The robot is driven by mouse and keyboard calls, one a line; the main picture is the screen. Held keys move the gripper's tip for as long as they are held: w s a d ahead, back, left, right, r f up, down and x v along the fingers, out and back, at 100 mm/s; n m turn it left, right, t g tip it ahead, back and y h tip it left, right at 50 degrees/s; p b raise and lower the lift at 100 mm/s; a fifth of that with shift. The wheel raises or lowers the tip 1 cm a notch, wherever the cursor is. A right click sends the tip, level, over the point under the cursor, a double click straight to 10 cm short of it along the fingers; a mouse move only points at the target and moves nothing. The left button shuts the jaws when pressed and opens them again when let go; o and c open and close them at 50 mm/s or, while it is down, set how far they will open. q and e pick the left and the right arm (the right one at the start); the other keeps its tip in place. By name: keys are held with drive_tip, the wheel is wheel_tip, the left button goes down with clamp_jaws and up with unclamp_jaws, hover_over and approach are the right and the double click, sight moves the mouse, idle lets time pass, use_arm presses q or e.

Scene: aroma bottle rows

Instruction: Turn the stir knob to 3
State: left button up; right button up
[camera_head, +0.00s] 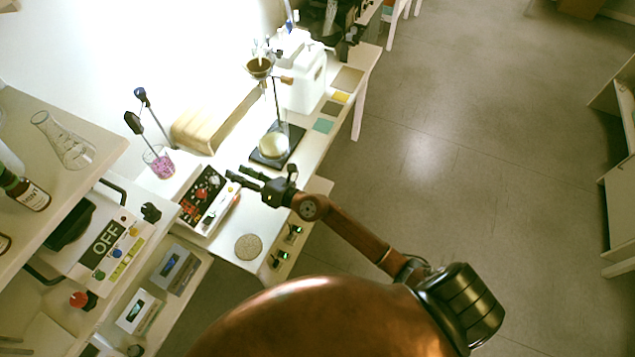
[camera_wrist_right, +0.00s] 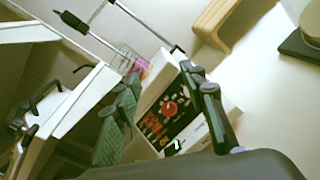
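A white device (camera_head: 235,203) with a dark panel of red parts stands on the bench beside my right gripper. A round red knob (camera_wrist_right: 169,108) shows on its panel in the right wrist view; its setting marks are too small to read, and I cannot tell whether it is the stir knob. My right gripper (camera_head: 236,178) is at the device's upper right corner in the head view. In the right wrist view its two fingers (camera_wrist_right: 165,112) are spread apart, with the panel visible between them and nothing held. Whether it touches the device cannot be told. My left gripper is not in view.
A beaker of pink liquid (camera_head: 158,162) with rods stands behind the device. A stand with a round flask (camera_head: 273,146) is to the right. A machine marked OFF (camera_head: 105,238) is at left. A round cork-like pad (camera_head: 248,247) lies in front; open floor is right.

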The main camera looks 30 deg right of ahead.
drive_tip(key=d+m+t+h, duration=0.3)
drive_tip(key=d+m+h, duration=0.3)
drive_tip(key=d+m, duration=0.6)
drive_tip(key=s+d+f+m+g+h, duration=0.1)
drive_tip(key=s+d+f+m+h, duration=0.1)
drive_tip(key=d+f, duration=0.4)
drive_tip(key=s+d+f+m+g+h, duration=0.2)
drive_tip(key=d+f+m, duration=0.4)
drive_tip(key=f, duration=0.4)
drive_tip(key=shift+s+m+h, duration=0.5)
drive_tip(key=shift+s+m, duration=0.1)
drive_tip(key=shift+s, duration=0.35)
drive_tip(key=shift+f, duration=0.1)
